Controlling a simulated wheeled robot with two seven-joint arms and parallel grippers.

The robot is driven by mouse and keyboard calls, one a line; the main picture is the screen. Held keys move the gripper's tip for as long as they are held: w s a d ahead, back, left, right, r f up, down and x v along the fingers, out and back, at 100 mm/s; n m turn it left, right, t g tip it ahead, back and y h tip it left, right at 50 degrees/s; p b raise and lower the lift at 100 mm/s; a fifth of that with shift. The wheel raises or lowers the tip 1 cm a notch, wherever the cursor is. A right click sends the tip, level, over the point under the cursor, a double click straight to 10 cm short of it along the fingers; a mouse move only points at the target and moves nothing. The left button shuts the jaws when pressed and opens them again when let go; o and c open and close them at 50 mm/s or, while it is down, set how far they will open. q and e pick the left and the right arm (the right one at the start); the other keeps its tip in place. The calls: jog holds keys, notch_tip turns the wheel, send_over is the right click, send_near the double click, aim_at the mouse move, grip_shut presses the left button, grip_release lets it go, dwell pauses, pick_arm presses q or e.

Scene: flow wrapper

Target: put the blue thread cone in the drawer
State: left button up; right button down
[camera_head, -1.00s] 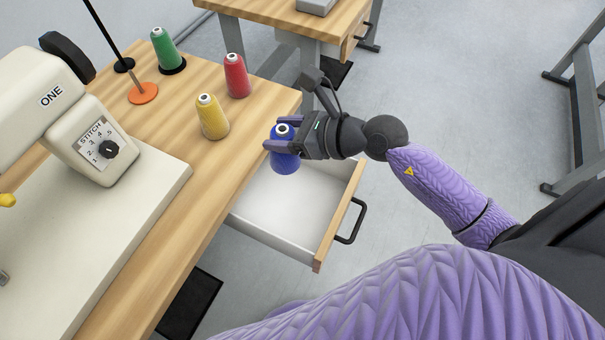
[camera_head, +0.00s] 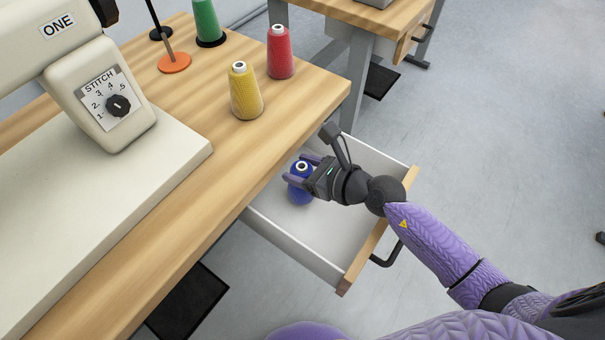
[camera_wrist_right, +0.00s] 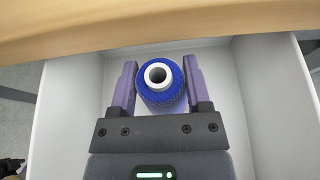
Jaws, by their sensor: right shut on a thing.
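The blue thread cone (camera_head: 300,189) is upright inside the open drawer (camera_head: 335,232), close to the table edge. My right gripper (camera_head: 299,177) is shut on the cone near its top, reaching in over the drawer front from the right. The right wrist view shows the cone (camera_wrist_right: 160,88) between the two fingers, with the drawer's white walls (camera_wrist_right: 273,90) around it. I cannot tell whether the cone's base touches the drawer floor. My left gripper is not in view.
The wooden table (camera_head: 170,205) overhangs the drawer's back. On it stand a yellow cone (camera_head: 246,95), a red cone (camera_head: 281,55), a green cone (camera_head: 207,22) and a sewing machine (camera_head: 90,75). The drawer's black handle (camera_head: 388,258) faces right. The drawer floor beside the cone is clear.

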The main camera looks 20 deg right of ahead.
jog(key=shift+s+d+f, duration=0.1)
jog(key=shift+f, duration=0.65)
jog(key=shift+r, duration=0.2)
jog(key=shift+f, duration=0.25)
jog(key=shift+c, duration=0.2)
grip_release()
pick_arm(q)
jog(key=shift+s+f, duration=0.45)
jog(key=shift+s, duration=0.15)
